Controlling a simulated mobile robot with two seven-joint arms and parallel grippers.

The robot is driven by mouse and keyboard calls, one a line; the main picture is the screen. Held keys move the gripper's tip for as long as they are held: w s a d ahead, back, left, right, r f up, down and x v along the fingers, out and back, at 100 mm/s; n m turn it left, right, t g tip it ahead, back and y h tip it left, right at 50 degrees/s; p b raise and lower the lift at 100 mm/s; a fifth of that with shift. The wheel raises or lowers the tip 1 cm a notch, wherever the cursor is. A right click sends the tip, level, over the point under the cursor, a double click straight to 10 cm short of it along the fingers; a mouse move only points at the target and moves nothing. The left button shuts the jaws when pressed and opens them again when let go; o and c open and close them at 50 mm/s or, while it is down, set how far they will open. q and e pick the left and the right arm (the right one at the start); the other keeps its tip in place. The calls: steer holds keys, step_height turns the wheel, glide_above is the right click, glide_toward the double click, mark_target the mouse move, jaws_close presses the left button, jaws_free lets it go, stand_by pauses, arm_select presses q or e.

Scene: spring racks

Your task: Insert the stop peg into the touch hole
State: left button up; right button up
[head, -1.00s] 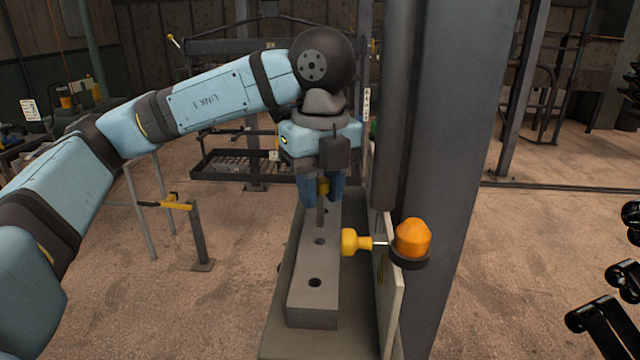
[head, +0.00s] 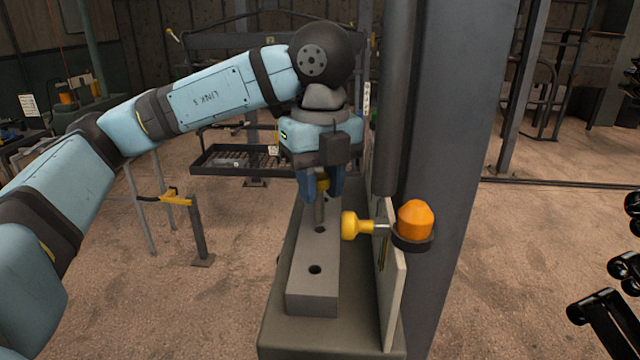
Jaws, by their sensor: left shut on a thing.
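My left gripper (head: 321,188) is above the far half of a grey metal block (head: 312,296), its blue fingers shut on the stop peg (head: 320,210). The peg is a grey upright shaft with a brass-yellow upper part between the fingers. Its lower end shows just behind a middle hole (head: 320,229) in the block's top; I cannot tell whether it touches the block. A nearer hole (head: 314,269) is open and empty. I cannot tell which is the touch hole. The block's far end is partly hidden by the gripper.
A yellow knob (head: 354,225) on an upright plate (head: 393,300) sticks out close to the peg's right. An orange beacon (head: 415,217) and a thick grey column (head: 462,150) stand right of it. A yellow bracket (head: 174,198) on a post is at left.

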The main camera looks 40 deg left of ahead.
mark_target(320, 222)
stand_by(1.4)
arm_select(q)
steer(key=shift+f+b, duration=0.5)
steer(key=shift+b, duration=0.2)
steer(key=shift+f+b, duration=1.3)
steer(key=shift+f, duration=0.25)
steer(key=o, duration=1.1)
steer(key=shift+c, duration=0.2)
